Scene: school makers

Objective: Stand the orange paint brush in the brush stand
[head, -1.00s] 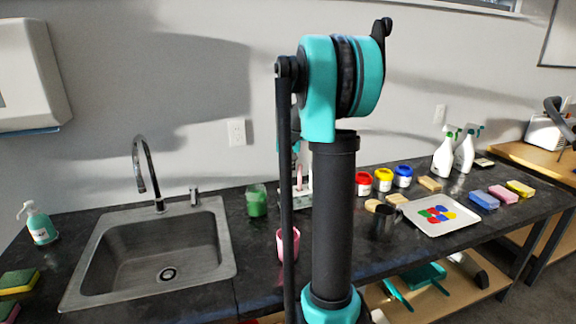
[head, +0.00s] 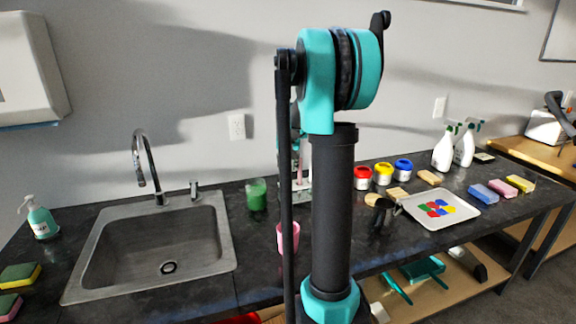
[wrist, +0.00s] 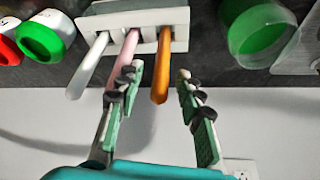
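The white brush stand (wrist: 150,18) is at the top of the wrist view, with a white brush (wrist: 88,66), a pink brush (wrist: 123,62) and the orange paint brush (wrist: 161,65) at its slots. The orange brush appears to be in the right-hand slot of that view; its lower end is hidden. My gripper (wrist: 158,84) is open, one finger on either side of the orange brush's free end, with gaps visible. The left finger overlaps the pink brush in the picture; contact cannot be told. In the head view the stand (head: 304,186) is mostly hidden behind my arm.
A green jar (head: 256,195) and a pink cup (head: 288,238) stand near the brush stand. The sink (head: 150,245) is to the left. Paint pots (head: 383,174), a palette tray (head: 440,208) and sponges (head: 484,194) are to the right.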

